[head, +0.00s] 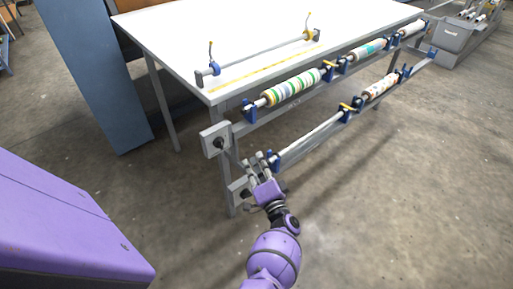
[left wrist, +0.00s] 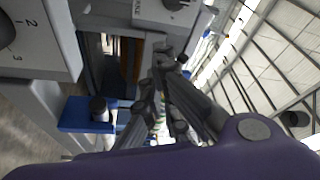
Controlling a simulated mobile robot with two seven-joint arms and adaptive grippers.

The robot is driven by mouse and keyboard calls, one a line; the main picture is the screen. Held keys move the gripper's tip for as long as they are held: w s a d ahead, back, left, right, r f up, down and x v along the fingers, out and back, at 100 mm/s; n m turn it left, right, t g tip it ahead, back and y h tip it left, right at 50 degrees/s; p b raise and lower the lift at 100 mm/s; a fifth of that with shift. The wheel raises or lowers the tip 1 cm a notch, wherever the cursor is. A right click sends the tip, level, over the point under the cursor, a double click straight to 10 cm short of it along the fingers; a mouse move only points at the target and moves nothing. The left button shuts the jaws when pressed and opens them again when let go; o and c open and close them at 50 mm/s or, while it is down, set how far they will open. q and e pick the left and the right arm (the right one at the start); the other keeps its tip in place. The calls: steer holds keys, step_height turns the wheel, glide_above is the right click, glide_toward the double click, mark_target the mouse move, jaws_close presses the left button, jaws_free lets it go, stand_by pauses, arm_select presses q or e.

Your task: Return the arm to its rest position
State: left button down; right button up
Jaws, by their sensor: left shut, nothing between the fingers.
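My left gripper (head: 257,165) is at the near corner of the white table, just right of two grey control boxes. It is shut and empty, and its purple arm reaches up from the bottom. The upper control box (head: 209,146) has a dark knob. The lower box (head: 236,190) is partly behind the gripper. In the left wrist view the shut fingers (left wrist: 164,85) point up the picture. A box with a numbered dial (left wrist: 38,38) is at upper left, and another box with a knob (left wrist: 165,12) is at the top. My right gripper is not in view.
A blue panel (head: 92,75) stands at left. Concrete floor (head: 410,200) is clear at right.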

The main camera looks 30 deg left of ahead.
arm_select(q)
steer(key=w+d+r+n+t+h, duration=0.3)
steer(key=w+d+n+t+h, duration=0.15)
steer(key=h, duration=0.45)
steer(key=s+d+f+g+h+p, duration=0.1)
steer(key=s+f, duration=0.3)
steer(key=s, duration=1)
steer(key=s+d+f+m+g+h+p, duration=0.1)
steer(key=s+d+f+g+h, duration=0.1)
steer(key=s, duration=1.2)
steer(key=s+d+f+g+h+p, duration=0.1)
steer(key=s+f+g+h, duration=0.2)
steer(key=s, duration=1.1)
step_height(320, 180, down, 4)
steer(key=shift+d+f+g, duration=0.15)
steer(key=shift+d+g, duration=0.15)
steer(key=shift+g, duration=0.95)
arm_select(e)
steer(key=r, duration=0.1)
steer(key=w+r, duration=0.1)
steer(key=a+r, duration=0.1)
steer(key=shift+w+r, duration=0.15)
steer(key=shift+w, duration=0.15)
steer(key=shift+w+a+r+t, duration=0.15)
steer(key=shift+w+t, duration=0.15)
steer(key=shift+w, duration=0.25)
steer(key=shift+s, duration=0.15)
